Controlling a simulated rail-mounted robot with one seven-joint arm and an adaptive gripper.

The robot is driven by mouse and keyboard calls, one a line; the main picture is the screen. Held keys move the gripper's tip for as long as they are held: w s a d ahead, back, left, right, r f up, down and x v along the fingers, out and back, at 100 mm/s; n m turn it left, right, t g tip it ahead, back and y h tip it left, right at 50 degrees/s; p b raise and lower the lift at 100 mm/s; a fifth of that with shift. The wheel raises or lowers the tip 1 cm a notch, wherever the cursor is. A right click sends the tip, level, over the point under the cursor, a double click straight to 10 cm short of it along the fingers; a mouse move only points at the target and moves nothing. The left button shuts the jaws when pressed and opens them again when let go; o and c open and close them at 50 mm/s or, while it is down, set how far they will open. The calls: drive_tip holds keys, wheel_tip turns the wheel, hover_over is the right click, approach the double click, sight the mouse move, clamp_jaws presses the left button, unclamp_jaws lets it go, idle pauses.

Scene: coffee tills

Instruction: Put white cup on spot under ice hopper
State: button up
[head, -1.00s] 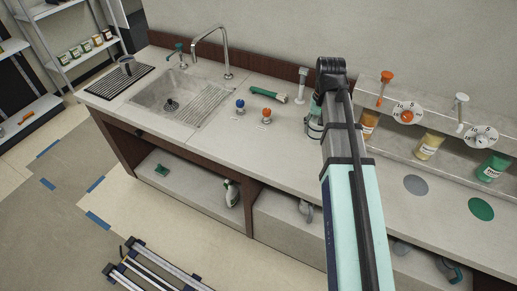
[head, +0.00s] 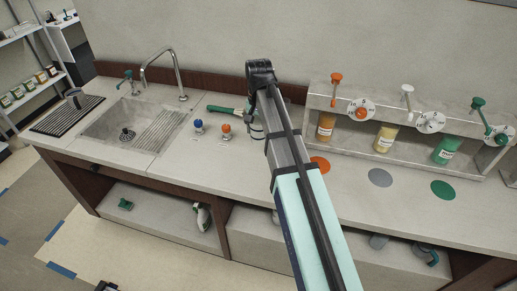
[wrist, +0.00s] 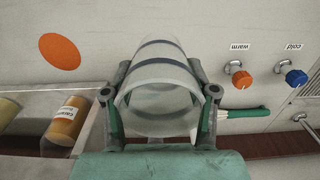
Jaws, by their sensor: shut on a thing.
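My gripper (wrist: 160,93) is shut on a pale, translucent cup (wrist: 155,70) with dark bands, gripped from both sides. In the wrist view the cup's open rim faces the camera. In the head view my arm hides most of the cup and gripper. On the counter are an orange spot (head: 320,164), a grey spot (head: 380,177) and a green spot (head: 443,190), in front of a dispenser shelf. The orange spot also shows in the wrist view (wrist: 59,51), apart from the cup. I cannot tell any ice hopper in these views.
The shelf (head: 345,137) holds orange, cream and green bottles below levers and dials. Left of my arm are a blue knob (head: 198,125), an orange knob (head: 225,130), a green-handled tool (head: 226,110) and a sink (head: 130,115). The counter front is clear.

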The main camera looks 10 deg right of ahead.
wheel_tip(320, 180, down, 11)
drive_tip(key=shift+r+p, duration=0.1)
drive_tip(key=shift+p, duration=1)
drive_tip(key=o, duration=0.9)
wheel_tip(320, 180, up, 11)
drive_tip(key=b, duration=0.2)
drive_tip(key=shift+r+b, duration=0.1)
drive_tip(key=shift+b, duration=0.25)
drive_tip(key=shift+o, duration=0.9)
drive_tip(key=shift+r, duration=0.4)
